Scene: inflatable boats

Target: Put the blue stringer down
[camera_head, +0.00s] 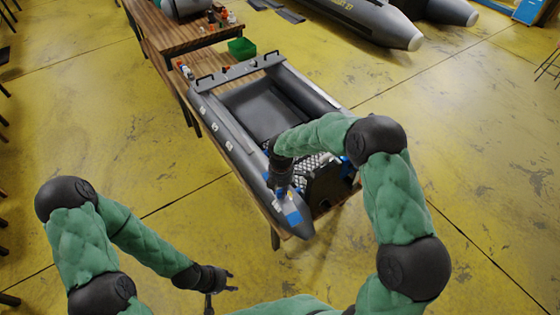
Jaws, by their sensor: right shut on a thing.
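The grey inflatable boat (221,116) lies on a wooden table, its near end below my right arm. My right gripper (282,190) is at the near left tube of the boat, pointing down. It is shut on a blue piece (293,217) that lies along the tube top, which I take to be the blue stringer. Its far part is hidden by the gripper. Whether the piece rests on the tube or is just above it is hard to tell. My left gripper (222,282) is low in front, away from the boat; its fingers look apart, with nothing seen between them.
A dark transom board (328,187) stands at the boat's near end, with blue parts beside it. More grey boats (375,20) lie at the back.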

